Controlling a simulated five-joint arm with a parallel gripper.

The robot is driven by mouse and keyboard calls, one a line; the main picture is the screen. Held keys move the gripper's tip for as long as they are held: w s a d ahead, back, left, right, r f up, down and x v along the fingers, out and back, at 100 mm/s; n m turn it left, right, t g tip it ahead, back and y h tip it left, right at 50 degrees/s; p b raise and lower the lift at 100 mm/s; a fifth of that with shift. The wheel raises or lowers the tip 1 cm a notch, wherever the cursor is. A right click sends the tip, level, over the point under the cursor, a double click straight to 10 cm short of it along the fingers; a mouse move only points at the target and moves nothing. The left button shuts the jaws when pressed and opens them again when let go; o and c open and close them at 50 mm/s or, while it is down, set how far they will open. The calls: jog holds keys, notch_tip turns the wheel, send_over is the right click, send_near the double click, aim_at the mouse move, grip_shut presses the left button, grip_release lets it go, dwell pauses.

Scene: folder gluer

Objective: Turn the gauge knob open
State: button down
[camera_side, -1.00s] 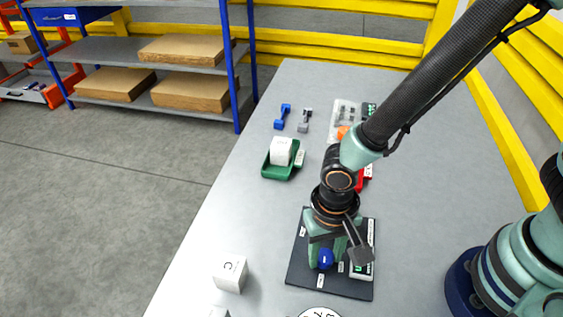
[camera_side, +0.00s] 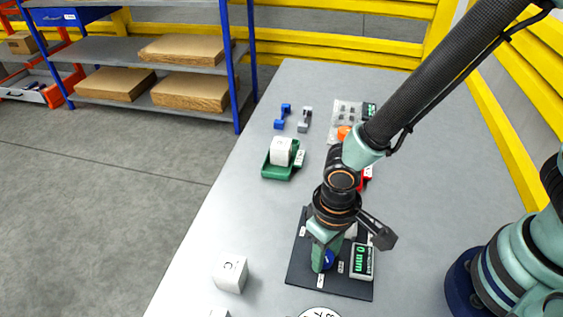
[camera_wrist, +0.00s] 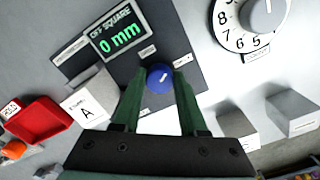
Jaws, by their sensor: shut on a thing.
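The gauge knob is a blue round knob (camera_wrist: 159,77) with a white pointer line, on a dark panel (camera_side: 300,272). In the side view the blue knob (camera_side: 328,261) is partly hidden by my fingers. My gripper (camera_wrist: 158,88) points down at the panel, its green fingers shut on the knob, one on each side. In the side view my gripper (camera_side: 322,262) stands over the panel. A display (camera_wrist: 118,36) beside the knob reads "0 mm" in green under the words "OFF SQUARE"; it also shows in the side view (camera_side: 362,261).
A white dial (camera_wrist: 246,22) with numbers stands close by. A white cube marked C (camera_side: 231,274) sits at the table's left edge. A green tray (camera_side: 277,171) with a white block is farther back.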

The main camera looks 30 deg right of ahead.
aim_at(327, 256)
jog(key=n, duration=1.2)
dwell(0.5)
jog(key=shift+c, duration=2.2)
grip_release()
jog(key=shift+d, duration=0.1)
notch_tip(327, 256, up, 12)
